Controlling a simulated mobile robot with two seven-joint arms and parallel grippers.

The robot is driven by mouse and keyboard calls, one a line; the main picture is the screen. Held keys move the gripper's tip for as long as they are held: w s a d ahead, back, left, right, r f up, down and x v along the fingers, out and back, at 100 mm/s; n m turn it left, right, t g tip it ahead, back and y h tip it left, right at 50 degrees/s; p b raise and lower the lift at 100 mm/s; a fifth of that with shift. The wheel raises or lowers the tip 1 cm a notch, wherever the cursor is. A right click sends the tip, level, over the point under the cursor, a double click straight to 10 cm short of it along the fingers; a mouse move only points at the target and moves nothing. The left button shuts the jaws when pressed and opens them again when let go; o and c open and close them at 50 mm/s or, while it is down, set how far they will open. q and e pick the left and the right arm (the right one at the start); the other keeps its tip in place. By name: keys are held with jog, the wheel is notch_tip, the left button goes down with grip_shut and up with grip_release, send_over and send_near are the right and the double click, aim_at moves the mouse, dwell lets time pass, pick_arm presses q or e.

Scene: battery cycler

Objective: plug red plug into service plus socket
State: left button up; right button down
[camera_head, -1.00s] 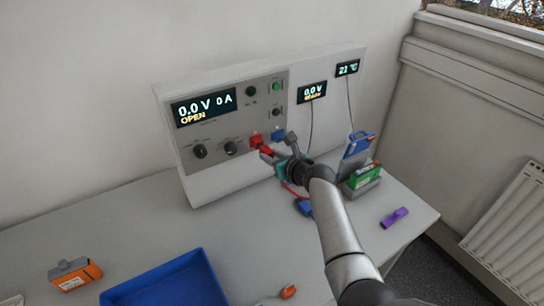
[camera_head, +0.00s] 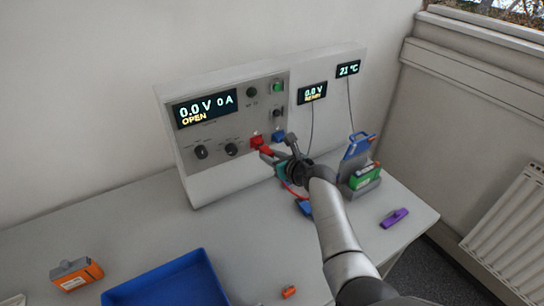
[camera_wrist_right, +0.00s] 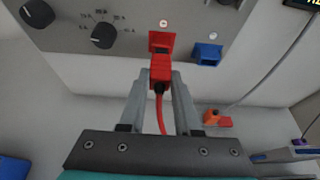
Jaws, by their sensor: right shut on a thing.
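My right gripper (camera_head: 272,157) is shut on the red plug (camera_wrist_right: 161,72), with its fingers on either side of it in the right wrist view. The plug's red cable trails back between the fingers. The plug's front end is in line with the red socket (camera_wrist_right: 161,40) and appears to meet it; how deep it sits cannot be told. In the head view the red socket (camera_head: 256,140) is on the cycler's grey panel, and the fingers partly cover the plug. My left gripper is not in view.
A blue socket (camera_wrist_right: 208,53) sits just right of the red one. A green battery (camera_head: 366,177) stands in a holder to the right of my arm. A purple piece (camera_head: 395,217), an orange battery (camera_head: 76,275) and a blue tray (camera_head: 165,287) lie on the table.

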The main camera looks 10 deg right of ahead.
jog(key=shift+w+a, duration=0.25)
jog(key=shift+w, duration=0.35)
dwell(0.3)
jog(key=c, duration=0.5)
grip_release()
jog(key=shift+s, duration=0.1)
